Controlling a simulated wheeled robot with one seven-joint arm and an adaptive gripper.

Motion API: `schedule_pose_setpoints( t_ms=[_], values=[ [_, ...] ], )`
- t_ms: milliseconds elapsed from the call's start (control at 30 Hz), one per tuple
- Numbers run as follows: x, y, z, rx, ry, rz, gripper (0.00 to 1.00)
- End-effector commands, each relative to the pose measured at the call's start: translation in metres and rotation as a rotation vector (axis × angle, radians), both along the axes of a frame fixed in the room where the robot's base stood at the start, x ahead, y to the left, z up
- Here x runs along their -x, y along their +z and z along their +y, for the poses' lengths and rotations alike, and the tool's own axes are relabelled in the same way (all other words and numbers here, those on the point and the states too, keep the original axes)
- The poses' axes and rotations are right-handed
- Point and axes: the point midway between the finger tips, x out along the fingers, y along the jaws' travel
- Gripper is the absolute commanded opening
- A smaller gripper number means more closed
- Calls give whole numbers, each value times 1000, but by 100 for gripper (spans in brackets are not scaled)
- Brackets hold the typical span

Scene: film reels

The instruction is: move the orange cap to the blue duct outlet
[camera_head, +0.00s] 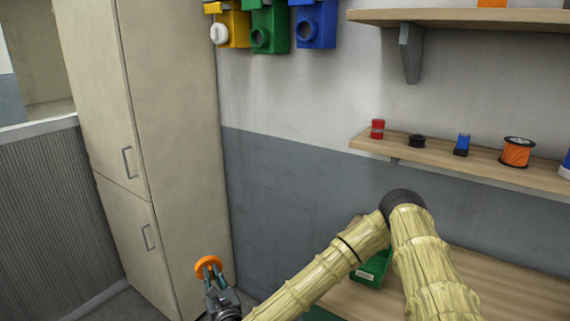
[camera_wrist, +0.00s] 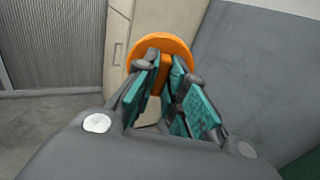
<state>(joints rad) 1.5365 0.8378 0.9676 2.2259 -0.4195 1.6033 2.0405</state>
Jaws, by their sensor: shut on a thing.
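The orange cap (camera_head: 207,264) is a round disc held at my gripper's fingertips, in the lower left of the head view. In the wrist view the orange cap (camera_wrist: 160,38) shows its rounded face beyond the fingers and a narrow stem between them. My gripper (camera_head: 212,274) is shut on this stem with its teal finger pads, also seen in the wrist view (camera_wrist: 160,75). The blue duct outlet (camera_head: 313,30) is on the wall at the top middle, with a round opening facing out. It is far above and to the right of my gripper.
Green (camera_head: 263,38) and yellow (camera_head: 234,26) outlets hang left of the blue one; a white cap (camera_head: 219,33) covers the yellow one. A tall beige cabinet (camera_head: 165,130) stands left. A wooden shelf (camera_head: 470,162) with small items juts out right, above a bench (camera_head: 500,292) with a green box (camera_head: 371,270).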

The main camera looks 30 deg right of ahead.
Motion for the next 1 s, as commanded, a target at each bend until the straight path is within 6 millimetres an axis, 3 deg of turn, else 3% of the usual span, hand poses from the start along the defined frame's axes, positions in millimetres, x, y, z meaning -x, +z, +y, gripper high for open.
schedule_pose_setpoints(
  t_ms=[33, 200, 500, 767, 1000],
  values=[
    [-18, 16, -7, -1, -36, -7, 4],
    [-67, 70, -31, -3, -163, -6, 4],
    [-131, 180, -75, -5, -393, -4, 4],
    [-163, 284, -118, -5, -596, -3, 4],
    [-171, 384, -158, -6, -770, -3, 4]
  ],
)
